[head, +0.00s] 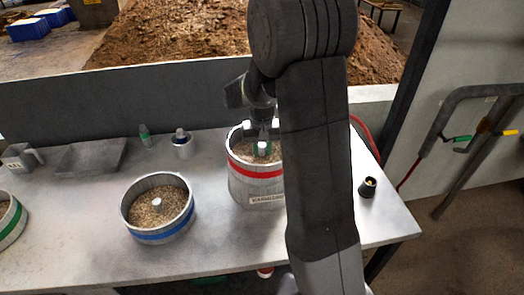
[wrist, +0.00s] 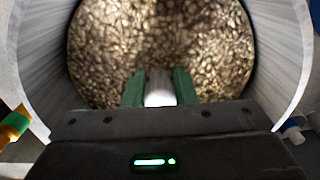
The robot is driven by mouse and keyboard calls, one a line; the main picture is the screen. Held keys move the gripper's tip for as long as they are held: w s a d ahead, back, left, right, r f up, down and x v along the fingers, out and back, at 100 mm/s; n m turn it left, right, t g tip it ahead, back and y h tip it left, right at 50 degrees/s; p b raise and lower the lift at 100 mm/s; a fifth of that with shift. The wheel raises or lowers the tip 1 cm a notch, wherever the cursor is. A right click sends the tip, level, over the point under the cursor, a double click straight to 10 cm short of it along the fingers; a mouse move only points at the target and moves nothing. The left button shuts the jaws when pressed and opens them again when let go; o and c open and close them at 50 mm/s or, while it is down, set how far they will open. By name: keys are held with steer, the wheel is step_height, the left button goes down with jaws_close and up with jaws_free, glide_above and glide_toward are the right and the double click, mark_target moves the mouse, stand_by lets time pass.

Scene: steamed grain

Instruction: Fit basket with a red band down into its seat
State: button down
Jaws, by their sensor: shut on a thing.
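The basket with a red band (head: 250,168) holds grain and stands on the right part of the table in the head view, partly hidden behind my arm. It appears to sit on or in a grey labelled vessel (head: 262,197); how deep it sits cannot be seen. My gripper (head: 262,146) is inside the basket's top, its green fingers shut on the white centre post. In the wrist view, my gripper (wrist: 159,90) holds the white post (wrist: 160,92) between both fingers. Grain (wrist: 110,40) and the grey basket wall (wrist: 285,45) surround it.
A blue-banded basket (head: 160,236) of grain stands to the left. A green-banded one (head: 12,222) is at the left edge. A tray (head: 92,157), a jug (head: 22,157), a green-capped bottle (head: 145,137) and a small canister (head: 182,146) stand behind. A black fitting (head: 368,187) is at right.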

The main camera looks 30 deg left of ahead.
steer(key=c, duration=1.1)
jaws_free()
step_height(320, 180, up, 14)
steer(key=shift+f, duration=0.2)
step_height(320, 180, down, 14)
steer(key=shift+r, duration=0.4)
